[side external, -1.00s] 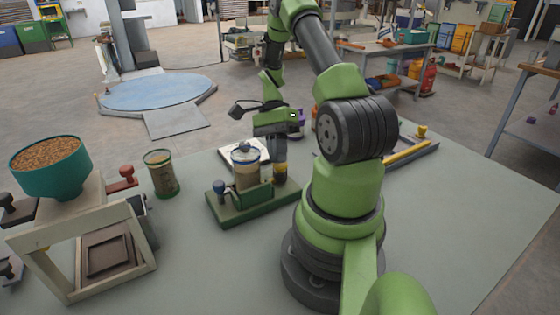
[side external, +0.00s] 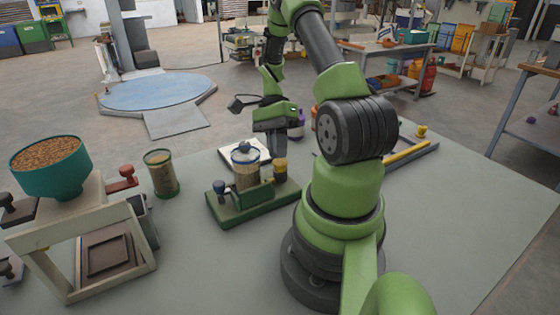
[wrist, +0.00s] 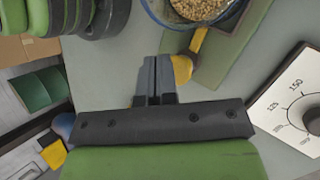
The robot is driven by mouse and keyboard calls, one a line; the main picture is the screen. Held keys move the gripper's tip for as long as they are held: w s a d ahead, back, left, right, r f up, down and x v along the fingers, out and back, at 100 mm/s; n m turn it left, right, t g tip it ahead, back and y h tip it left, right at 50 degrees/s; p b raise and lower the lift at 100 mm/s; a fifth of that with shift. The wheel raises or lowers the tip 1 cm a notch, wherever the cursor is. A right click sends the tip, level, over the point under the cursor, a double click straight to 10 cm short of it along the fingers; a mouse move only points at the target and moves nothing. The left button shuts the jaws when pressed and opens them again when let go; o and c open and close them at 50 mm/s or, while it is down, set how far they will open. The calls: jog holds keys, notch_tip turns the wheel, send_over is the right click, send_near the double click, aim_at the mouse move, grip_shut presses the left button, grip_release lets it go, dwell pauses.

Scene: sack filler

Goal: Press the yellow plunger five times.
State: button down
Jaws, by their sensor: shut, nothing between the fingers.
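The yellow plunger (side external: 280,165) stands at the right end of a green base (side external: 225,212), beside a clear jar of grain (side external: 245,175). Its yellow knob also shows in the wrist view (wrist: 182,68), just right of the fingertips and partly covered by them. My gripper (side external: 274,153) is shut and empty, with its tips close to the plunger's top and a little behind or left of it. Its shut fingers show in the wrist view (wrist: 153,62). Whether they touch the knob I cannot tell.
A blue knob (side external: 219,187) stands on the base's left end. A white dial scale (wrist: 300,105) lies behind it. A grain hopper (side external: 50,180) and a grain canister (side external: 160,175) stand to the left. Purple and orange items are behind my gripper. The table's front middle is clear.

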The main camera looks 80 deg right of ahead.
aim_at(276, 162)
jog(key=shift+r, duration=0.3)
jog(key=shift+r, duration=2.5)
jog(key=shift+w+a+r, duration=0.15)
jog(key=shift+w+r, duration=0.05)
jog(key=shift+r, duration=0.05)
jog(key=w+a+r+n+t+h, duration=0.2)
jog(key=a+r+n+t+h, duration=0.1)
jog(key=a+r+n, duration=0.35)
jog(key=w+a+r+n+t+h, duration=0.2)
jog(key=a+r+n+h, duration=0.1)
jog(key=a+r+n, duration=0.4)
jog(key=s+a+r+n+t+y, duration=0.1)
jog(key=s+a+r+n+t, duration=0.1)
jog(key=s+a+n+t, duration=0.2)
jog(key=a+n, duration=0.1)
jog(key=a, duration=0.2)
jog(key=shift+s+a+t, duration=0.15)
jog(key=shift+a+t, duration=0.05)
jog(key=shift+t, duration=0.2)
